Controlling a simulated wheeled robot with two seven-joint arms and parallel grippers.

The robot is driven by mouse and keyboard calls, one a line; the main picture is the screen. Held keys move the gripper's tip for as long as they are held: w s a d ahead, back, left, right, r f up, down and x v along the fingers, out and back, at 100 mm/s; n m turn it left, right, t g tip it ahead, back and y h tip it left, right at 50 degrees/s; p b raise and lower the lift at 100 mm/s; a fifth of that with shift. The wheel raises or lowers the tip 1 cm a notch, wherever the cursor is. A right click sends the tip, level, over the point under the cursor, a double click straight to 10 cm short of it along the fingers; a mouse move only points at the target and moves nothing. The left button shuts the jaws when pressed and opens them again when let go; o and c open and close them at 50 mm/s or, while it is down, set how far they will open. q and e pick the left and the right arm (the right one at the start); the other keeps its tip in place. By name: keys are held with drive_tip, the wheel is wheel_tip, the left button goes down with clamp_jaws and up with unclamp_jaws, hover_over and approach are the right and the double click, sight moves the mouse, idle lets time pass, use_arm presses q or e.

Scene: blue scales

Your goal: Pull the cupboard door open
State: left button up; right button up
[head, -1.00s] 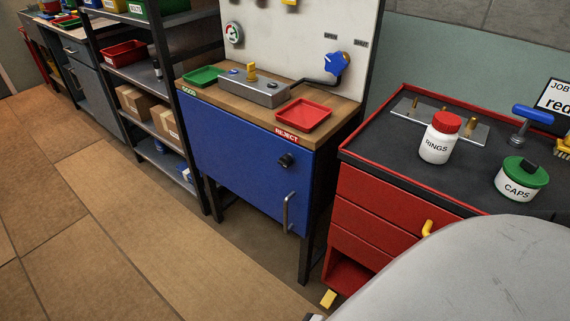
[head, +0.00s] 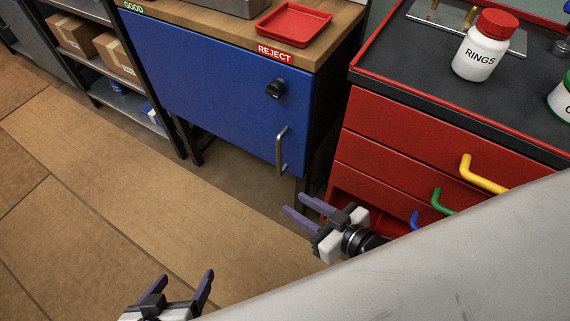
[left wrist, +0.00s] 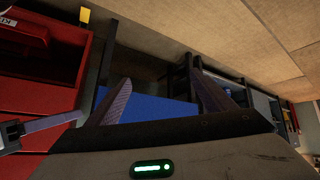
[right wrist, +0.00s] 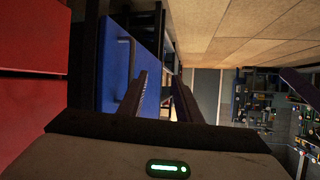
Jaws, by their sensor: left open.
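The blue cupboard door (head: 205,75) is shut beneath the wooden worktop. Its upright metal handle (head: 281,150) is near the right edge, below a black knob (head: 277,88). The door also shows in the left wrist view (left wrist: 160,108) and, edge-on, in the right wrist view (right wrist: 113,62). My right gripper (head: 294,203) is open and empty, below the handle in the picture and apart from it. My left gripper (head: 185,276) is open and empty at the bottom of the head view, far from the door.
A red drawer cabinet (head: 400,130) with coloured handles stands close on the right, with a white jar (head: 485,45) on top. A red tray (head: 293,24) lies on the worktop. A shelf with boxes (head: 118,55) is on the left. The floor (head: 120,200) before the door is clear.

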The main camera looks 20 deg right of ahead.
sight(281, 156)
drive_tip(key=w+d+f+n+t+y+b, duration=0.1)
drive_tip(key=w+d+f+t+y+b, duration=0.25)
drive_tip(key=w+b, duration=0.6)
drive_tip(key=shift+t+h, duration=0.25)
drive_tip(key=shift+h, duration=0.1)
drive_tip(key=w+b, duration=0.1)
drive_tip(key=w, duration=0.1)
drive_tip(key=w+a+r+b, duration=0.1)
drive_tip(key=w, duration=0.1)
drive_tip(key=w+a+r+b, duration=0.1)
drive_tip(key=w, duration=0.1)
drive_tip(key=shift+w+a+b, duration=0.2)
drive_tip(key=shift+w+b, duration=0.1)
drive_tip(key=shift+w, duration=0.1)
drive_tip(key=shift+w+a, duration=0.2)
drive_tip(key=shift+w, duration=0.1)
use_arm(q)
drive_tip(key=w+d+f+h, duration=0.1)
drive_tip(key=d+f+h, duration=0.1)
drive_tip(key=d+f, duration=0.2)
wheel_tip(281, 156, down, 2)
drive_tip(key=shift+d+f+m+g, duration=0.25)
drive_tip(key=shift+d+m+g, duration=0.05)
drive_tip(key=shift+d+m, duration=0.1)
use_arm(e)
drive_tip(key=shift+c, duration=0.4)
clamp_jaws()
use_arm(q)
drive_tip(key=shift+r, duration=0.1)
